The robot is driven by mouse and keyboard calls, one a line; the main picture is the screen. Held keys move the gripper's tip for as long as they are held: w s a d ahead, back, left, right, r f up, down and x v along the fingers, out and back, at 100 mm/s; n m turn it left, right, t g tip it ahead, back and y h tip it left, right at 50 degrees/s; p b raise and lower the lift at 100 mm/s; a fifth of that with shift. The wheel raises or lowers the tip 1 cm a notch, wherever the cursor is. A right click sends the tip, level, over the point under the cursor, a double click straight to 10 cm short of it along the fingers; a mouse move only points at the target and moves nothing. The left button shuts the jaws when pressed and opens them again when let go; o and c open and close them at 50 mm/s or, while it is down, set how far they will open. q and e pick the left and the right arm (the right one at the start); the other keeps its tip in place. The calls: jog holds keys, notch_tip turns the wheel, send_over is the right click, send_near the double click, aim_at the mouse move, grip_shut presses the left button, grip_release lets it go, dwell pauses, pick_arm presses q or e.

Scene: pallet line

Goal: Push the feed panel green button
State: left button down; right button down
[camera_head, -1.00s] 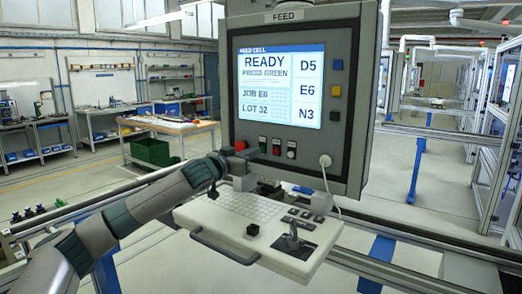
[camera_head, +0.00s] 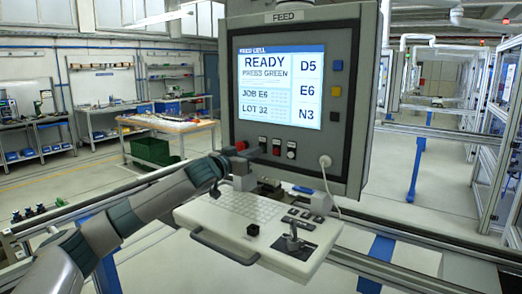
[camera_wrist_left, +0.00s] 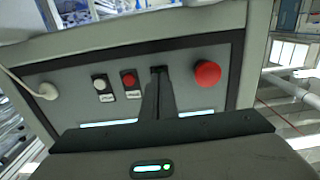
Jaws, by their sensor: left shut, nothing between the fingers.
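The feed panel (camera_head: 228,90) stands upright, its screen (camera_head: 280,85) reading READY, PRESS GREEN. Below the screen is a row of small buttons: the green button (camera_head: 262,141), a red button (camera_head: 277,146) and a white button (camera_head: 291,149). A larger red mushroom button (camera_head: 240,145) sits to their left. My left gripper (camera_head: 254,153) is shut and empty, close in front of the button row. In the left wrist view its fingertips (camera_wrist_left: 159,72) lie between the red button (camera_wrist_left: 129,79) and the mushroom button (camera_wrist_left: 207,73), hiding the green button. I cannot tell whether they touch it.
A keyboard shelf (camera_head: 215,238) with a joystick (camera_head: 291,238) juts out below the panel, under my left arm. A white cable plug (camera_head: 325,160) is at the panel's lower right. Metal rails (camera_head: 400,268) run behind the shelf.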

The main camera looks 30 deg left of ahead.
pick_arm(q)
jog(key=shift+w+p, duration=0.4)
jog(key=shift+w, duration=0.2)
dwell(0.4)
jog(key=shift+s, duration=0.1)
jog(key=shift+s+a+b, duration=0.15)
jog(key=shift+s+b, duration=0.8)
jog(key=shift+s, duration=1.4)
